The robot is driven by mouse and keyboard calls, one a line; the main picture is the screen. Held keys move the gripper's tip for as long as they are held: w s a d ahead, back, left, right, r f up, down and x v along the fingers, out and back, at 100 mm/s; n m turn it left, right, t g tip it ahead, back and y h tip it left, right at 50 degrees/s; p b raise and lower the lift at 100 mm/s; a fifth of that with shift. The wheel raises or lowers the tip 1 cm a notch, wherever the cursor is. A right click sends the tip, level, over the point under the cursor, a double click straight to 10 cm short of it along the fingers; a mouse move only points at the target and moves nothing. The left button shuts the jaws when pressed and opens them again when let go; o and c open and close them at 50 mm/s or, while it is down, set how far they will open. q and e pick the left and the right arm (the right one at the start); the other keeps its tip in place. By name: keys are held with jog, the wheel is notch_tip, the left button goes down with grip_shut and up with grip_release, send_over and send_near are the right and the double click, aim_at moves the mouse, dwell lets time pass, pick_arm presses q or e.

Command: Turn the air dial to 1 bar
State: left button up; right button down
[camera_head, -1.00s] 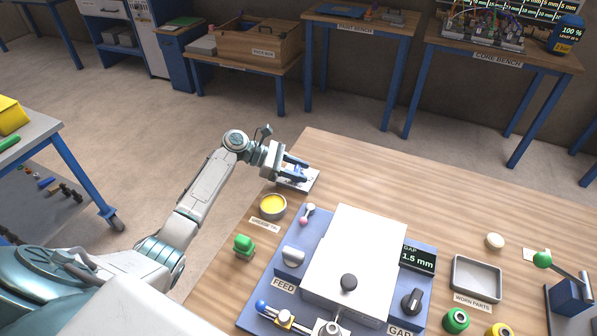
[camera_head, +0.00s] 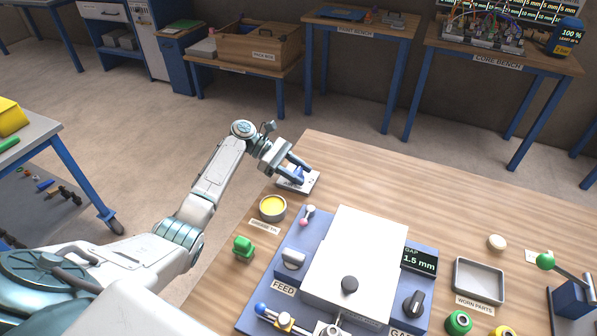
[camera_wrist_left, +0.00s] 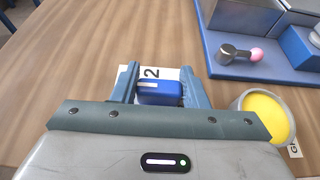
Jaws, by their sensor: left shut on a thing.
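The air dial is a blue knob (camera_wrist_left: 160,92) with a pale mark on its top. It stands on a white plate (camera_wrist_left: 148,72) where a "2" shows beyond the knob in the left wrist view. The rest of the scale is hidden. My left gripper (camera_wrist_left: 160,88) is shut on the knob, with one finger on each side. In the head view my left gripper (camera_head: 301,174) is over the white plate (camera_head: 311,185) at the table's far left corner. My right gripper is not in view.
A tin of yellow grease (camera_head: 272,208) stands close to the plate, also in the left wrist view (camera_wrist_left: 266,112). A blue machine base (camera_head: 312,242) with a white cover, a pink-tipped lever and a FEED knob lies nearer. A green part (camera_head: 243,247) stands at the left edge.

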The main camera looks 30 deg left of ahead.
pick_arm(q)
jog(key=o, duration=1)
jog(key=shift+a, duration=0.1)
jog(key=shift+b+v, duration=1.45)
jog(key=shift+v, duration=3.9)
jog(key=shift+f, duration=0.15)
